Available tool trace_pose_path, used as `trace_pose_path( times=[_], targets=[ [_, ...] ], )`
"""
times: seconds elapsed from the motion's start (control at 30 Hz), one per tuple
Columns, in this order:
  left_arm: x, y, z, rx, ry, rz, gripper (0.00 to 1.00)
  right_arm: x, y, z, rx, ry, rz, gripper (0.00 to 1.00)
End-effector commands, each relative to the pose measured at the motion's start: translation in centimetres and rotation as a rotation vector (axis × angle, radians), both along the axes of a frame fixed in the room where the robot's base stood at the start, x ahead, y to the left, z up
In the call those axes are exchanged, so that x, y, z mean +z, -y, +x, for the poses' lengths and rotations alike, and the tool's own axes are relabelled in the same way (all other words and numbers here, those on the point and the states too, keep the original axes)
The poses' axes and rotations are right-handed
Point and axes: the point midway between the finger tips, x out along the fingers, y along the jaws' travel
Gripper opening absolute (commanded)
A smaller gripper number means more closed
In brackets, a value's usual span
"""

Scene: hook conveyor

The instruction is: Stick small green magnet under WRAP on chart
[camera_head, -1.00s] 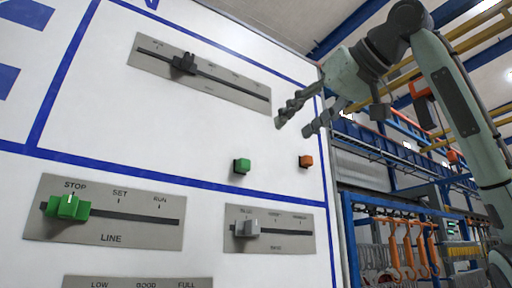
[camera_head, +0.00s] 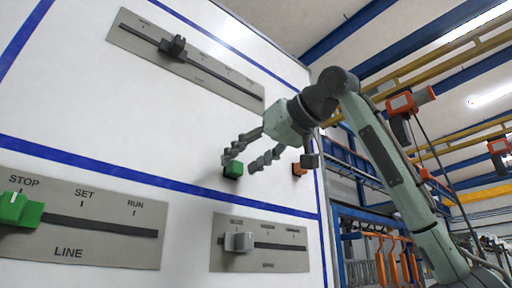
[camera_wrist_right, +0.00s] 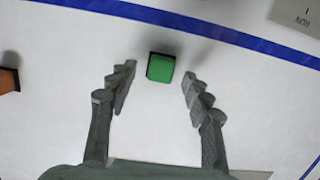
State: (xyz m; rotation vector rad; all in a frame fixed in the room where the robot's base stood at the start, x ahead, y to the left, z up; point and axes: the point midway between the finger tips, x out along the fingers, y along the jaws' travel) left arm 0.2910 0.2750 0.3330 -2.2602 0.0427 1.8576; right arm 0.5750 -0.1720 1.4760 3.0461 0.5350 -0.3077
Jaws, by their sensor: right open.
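A small green magnet (camera_head: 233,170) sits on the white chart board (camera_head: 130,110), right of the middle in the head view. It also shows in the right wrist view (camera_wrist_right: 161,68), just beyond and between the fingertips. My right gripper (camera_head: 240,163) is open, with its fingers spread to either side of the magnet and nothing held; the wrist view shows the same open fingers (camera_wrist_right: 158,88). Whether the fingers reach the magnet's depth cannot be told. No WRAP label is readable here. My left gripper is not in view.
A small orange magnet (camera_head: 298,169) sits to the right, partly behind my gripper. Slider plates bear a black knob (camera_head: 173,46), a green knob (camera_head: 19,209) and a grey knob (camera_head: 239,241). Blue racks and orange hooks (camera_head: 393,262) stand right of the board.

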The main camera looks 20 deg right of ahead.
Motion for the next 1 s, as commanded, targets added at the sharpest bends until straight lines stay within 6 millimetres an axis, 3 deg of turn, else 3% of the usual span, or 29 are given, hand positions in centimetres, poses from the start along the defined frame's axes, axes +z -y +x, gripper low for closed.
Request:
trace_pose_path(
  times=[0.4, 0.8, 0.83, 0.87, 1.0],
  targets=[
    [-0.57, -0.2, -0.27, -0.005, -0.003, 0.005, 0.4, -0.24, -0.38, 0.99, 0.0, 0.001, -0.001, 0.5],
    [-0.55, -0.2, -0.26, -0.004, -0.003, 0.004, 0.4, -0.22, -0.39, 0.96, 0.001, 0.001, 0.0, 0.02],
    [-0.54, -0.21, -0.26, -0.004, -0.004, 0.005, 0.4, -0.22, -0.39, 0.96, 0.001, 0.001, 0.0, 0.0],
    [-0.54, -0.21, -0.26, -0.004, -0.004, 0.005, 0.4, -0.21, -0.39, 0.96, 0.001, 0.001, 0.0, 0.22],
    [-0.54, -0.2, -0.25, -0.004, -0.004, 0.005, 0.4, -0.21, -0.39, 0.95, 0.001, 0.001, 0.0, 0.05]
  ],
)
